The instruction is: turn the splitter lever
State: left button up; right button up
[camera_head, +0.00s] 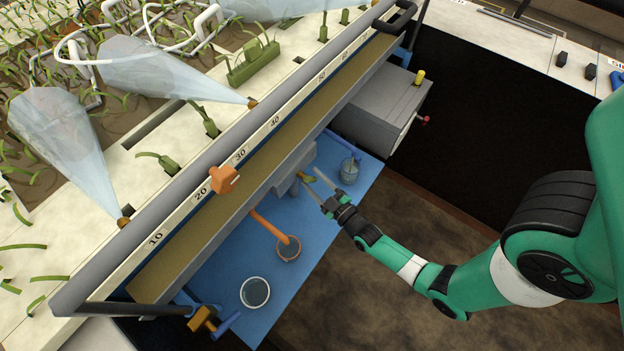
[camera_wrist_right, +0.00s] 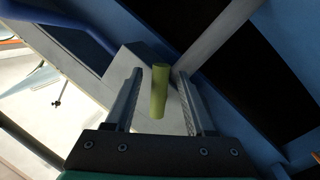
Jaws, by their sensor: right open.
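The splitter lever appears to be a short yellow-green handle (camera_head: 308,179) beside a grey box (camera_head: 294,168) on the front of the flume. In the right wrist view the handle (camera_wrist_right: 160,90) stands between my two fingers, with a gap on each side. My right gripper (camera_head: 312,179) is open around the handle and does not visibly touch it; its fingers also show in the right wrist view (camera_wrist_right: 160,100). The handle's lower end is hard to make out in the head view. My left gripper is not in view.
A glass jar (camera_head: 349,170) stands close to my right gripper. An orange spout (camera_head: 268,225) reaches to a cup (camera_head: 288,248), with a second round cup (camera_head: 255,292) nearby on the blue shelf (camera_head: 225,265). A grey cabinet (camera_head: 375,112) with a yellow knob (camera_head: 419,77) stands further back.

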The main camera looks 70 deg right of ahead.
jog(key=shift+w+d, duration=0.2)
jog(key=shift+w, duration=0.1)
grip_shut()
